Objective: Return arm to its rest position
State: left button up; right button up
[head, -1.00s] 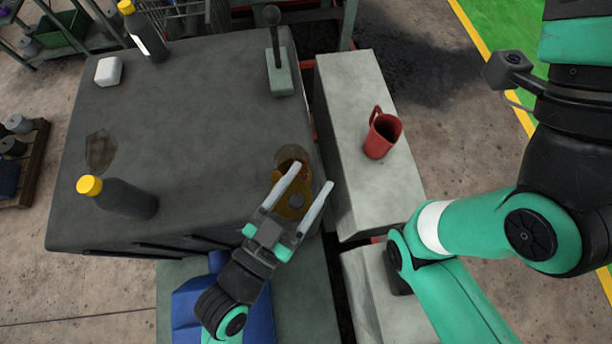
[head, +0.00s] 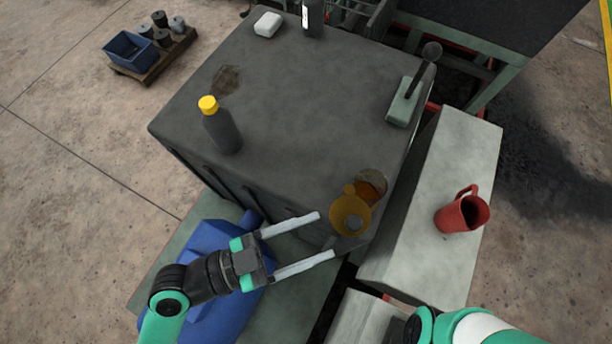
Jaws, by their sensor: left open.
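My left gripper (head: 318,236) is open and empty. Its two long pale fingers point right, near the front edge of the dark grey cabinet top (head: 300,110). A yellow funnel-like piece (head: 348,216) lies at the cabinet's front right corner, beyond the fingertips and apart from them in the picture. A brownish round opening or stain (head: 371,184) shows beside it. My right arm shows only in part at the bottom right edge, and its gripper is out of view.
A dark bottle with a yellow cap (head: 222,132) stands on the cabinet. A lever on a green base (head: 404,103) is at its right. A red jug (head: 462,212) stands on the pale block (head: 455,150). A blue object (head: 205,240) lies below my left wrist.

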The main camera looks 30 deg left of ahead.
pick_arm(q)
jog(key=shift+s+a, duration=0.2)
dwell(0.5)
jog(key=w+a+r+m+t+h+p, duration=0.1)
jog(key=w+r+m+t+p, duration=0.3)
jog(key=r, duration=1.1)
jog(key=w+a+r+t+h+p, duration=0.15)
jog(key=w+r, duration=0.45)
jog(key=r, duration=0.8)
jog(key=a+r+n+t+y, duration=0.3)
jog(key=a+r+t+y, duration=0.1)
jog(key=r, duration=0.6)
jog(key=a+r+n+t+y, duration=0.4)
jog(key=r+y, duration=0.1)
jog(key=r, duration=0.5)
notch_tip(320, 180, down, 20)
jog(key=a+n+y+b, duration=0.2)
jog(key=n+y+b, duration=0.1)
jog(key=b, duration=1.5)
jog(key=shift+w+a+f+n+b, duration=0.15)
jog(key=shift+w+a+n+b, duration=0.2)
jog(key=shift+n, duration=0.45)
